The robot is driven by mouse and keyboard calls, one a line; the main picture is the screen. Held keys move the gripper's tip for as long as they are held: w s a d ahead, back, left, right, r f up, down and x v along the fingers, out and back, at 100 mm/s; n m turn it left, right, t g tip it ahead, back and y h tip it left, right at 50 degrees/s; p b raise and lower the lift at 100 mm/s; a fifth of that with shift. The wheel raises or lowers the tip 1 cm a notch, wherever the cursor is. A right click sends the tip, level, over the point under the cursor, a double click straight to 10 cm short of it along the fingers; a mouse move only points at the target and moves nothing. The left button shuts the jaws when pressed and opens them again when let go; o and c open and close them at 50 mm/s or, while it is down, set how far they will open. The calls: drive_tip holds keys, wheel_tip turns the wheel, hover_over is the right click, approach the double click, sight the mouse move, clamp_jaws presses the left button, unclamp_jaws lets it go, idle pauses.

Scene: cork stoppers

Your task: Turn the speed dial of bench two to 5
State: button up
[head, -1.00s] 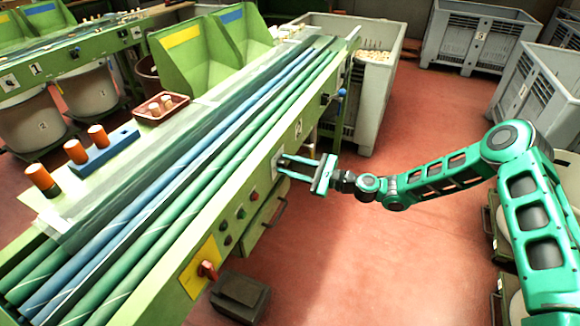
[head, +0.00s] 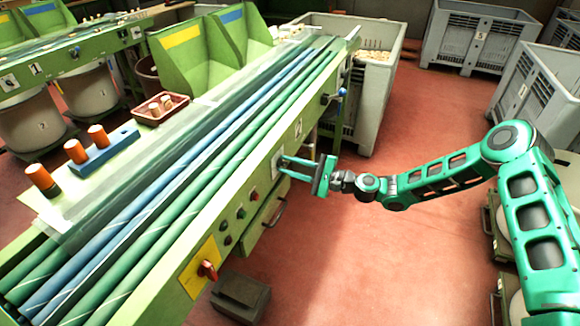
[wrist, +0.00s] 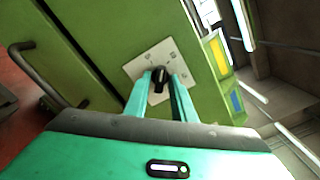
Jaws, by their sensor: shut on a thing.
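The green bench (head: 262,174) with a "2" label on its front runs diagonally through the head view. Its speed dial is a black knob (wrist: 159,74) on a white plate (wrist: 147,62) with small marks, seen in the wrist view. The marks are too small to read, so the setting cannot be told. My gripper (wrist: 160,86) is shut on the knob, one teal finger on each side. In the head view my gripper (head: 282,166) reaches the bench front from the right and hides most of the dial.
Coloured buttons (head: 240,213) and a red switch on a yellow plate (head: 207,270) sit left of my gripper on the bench front. A drawer handle (head: 275,213) sticks out below. Red floor (head: 400,260) is clear to the right. Grey crates (head: 478,40) stand behind.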

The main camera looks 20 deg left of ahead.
drive_tip(key=n, duration=0.4)
drive_tip(key=shift+n, duration=1.8)
drive_tip(key=shift+f, duration=0.15)
drive_tip(key=o, duration=0.7)
drive_tip(key=shift+o, duration=0.2)
drive_tip(key=shift+d, duration=0.1)
drive_tip(key=d, duration=1)
drive_tip(key=shift+s+d, duration=0.35)
drive_tip(key=shift+s, duration=0.05)
drive_tip(key=shift+n, duration=0.3)
